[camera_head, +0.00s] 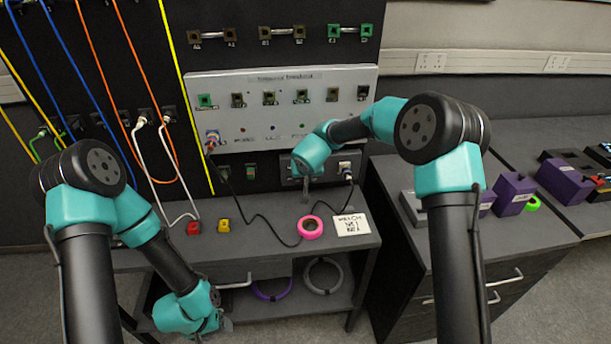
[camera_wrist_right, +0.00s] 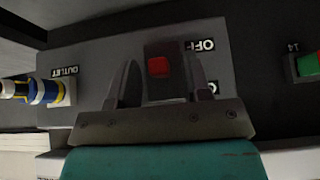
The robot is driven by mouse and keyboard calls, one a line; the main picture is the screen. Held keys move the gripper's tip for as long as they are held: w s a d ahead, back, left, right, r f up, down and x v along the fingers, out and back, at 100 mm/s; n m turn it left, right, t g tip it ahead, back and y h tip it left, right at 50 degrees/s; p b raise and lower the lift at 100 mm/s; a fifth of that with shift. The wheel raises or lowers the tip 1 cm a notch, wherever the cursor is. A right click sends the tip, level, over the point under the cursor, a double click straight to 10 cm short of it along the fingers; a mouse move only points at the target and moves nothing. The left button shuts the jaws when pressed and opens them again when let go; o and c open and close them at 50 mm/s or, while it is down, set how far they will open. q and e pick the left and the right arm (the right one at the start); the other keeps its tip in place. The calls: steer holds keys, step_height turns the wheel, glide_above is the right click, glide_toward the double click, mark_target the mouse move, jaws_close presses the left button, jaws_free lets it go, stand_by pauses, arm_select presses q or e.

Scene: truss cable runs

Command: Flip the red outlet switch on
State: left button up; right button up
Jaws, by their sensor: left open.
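In the right wrist view the red switch (camera_wrist_right: 158,67) shows on a dark housing, beside labels reading "OUTLET" and "OFF". My right gripper (camera_wrist_right: 162,82) is open, with one finger on each side of the switch housing. I cannot tell whether the fingers touch it. In the head view my right gripper (camera_head: 305,178) is at the front of the outlet panel (camera_head: 284,168), and the switch is hidden behind it. My left gripper (camera_head: 222,322) is open and empty, low in front of the bench, away from the panel.
A plug (camera_head: 345,168) with a black cable sits in the panel's right side. Cables hang at left.

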steer(key=shift+r, duration=0.1)
steer(key=v, duration=1.7)
steer(key=shift+s, duration=0.1)
steer(key=shift+c, duration=0.2)
